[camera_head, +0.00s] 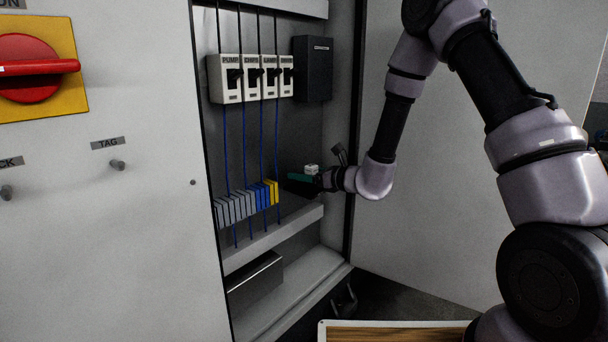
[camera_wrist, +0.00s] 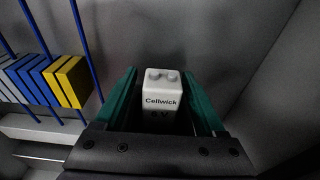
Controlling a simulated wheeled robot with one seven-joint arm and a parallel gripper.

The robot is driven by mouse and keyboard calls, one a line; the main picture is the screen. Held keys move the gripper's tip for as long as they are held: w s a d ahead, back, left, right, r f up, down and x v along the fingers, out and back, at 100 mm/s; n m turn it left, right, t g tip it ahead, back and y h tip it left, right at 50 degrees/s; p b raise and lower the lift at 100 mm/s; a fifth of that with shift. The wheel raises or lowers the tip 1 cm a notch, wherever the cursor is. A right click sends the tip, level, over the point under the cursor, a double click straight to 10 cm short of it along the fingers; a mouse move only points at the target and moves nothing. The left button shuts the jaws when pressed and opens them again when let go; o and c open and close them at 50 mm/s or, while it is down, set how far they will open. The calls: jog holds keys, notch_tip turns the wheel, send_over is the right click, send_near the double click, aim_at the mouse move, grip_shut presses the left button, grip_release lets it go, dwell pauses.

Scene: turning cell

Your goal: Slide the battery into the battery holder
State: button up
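The battery is a small white block marked "Cellwick" with two round terminals on top (camera_wrist: 162,86). In the head view the battery (camera_head: 311,169) stands slightly above the green fingers of my gripper (camera_head: 300,178), inside the open cabinet, right of the yellow terminal block. I cannot make out a battery holder; a dark shape under the fingers is too unclear to name.
Grey, blue and yellow terminal blocks (camera_head: 245,203) sit on a rail to the left, with blue wires running up to white breakers (camera_head: 257,78). A black box (camera_head: 312,69) is mounted above. A light ledge (camera_head: 280,236) lies below, and the cabinet's side wall is close on the right.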

jog(key=v, duration=1.1)
jog(key=s+r+n+g, duration=0.8)
jog(key=s+r+n, duration=0.5)
jog(key=s+r, duration=0.1)
jog(key=s+d+r+n+t+h, duration=0.1)
jog(key=s+d+r+n+h, duration=0.1)
jog(key=d, duration=0.5)
jog(key=s+d+r+n+t+h, duration=0.2)
jog(key=s+d+r+n+h, duration=0.1)
jog(key=d+h, duration=0.2)
jog(key=s+d+r+n+t+h, duration=0.2)
jog(key=s+d+n+h, duration=0.1)
jog(key=d, duration=0.5)
jog(key=shift+d+r+h, duration=0.3)
jog(key=shift+d+h, duration=0.1)
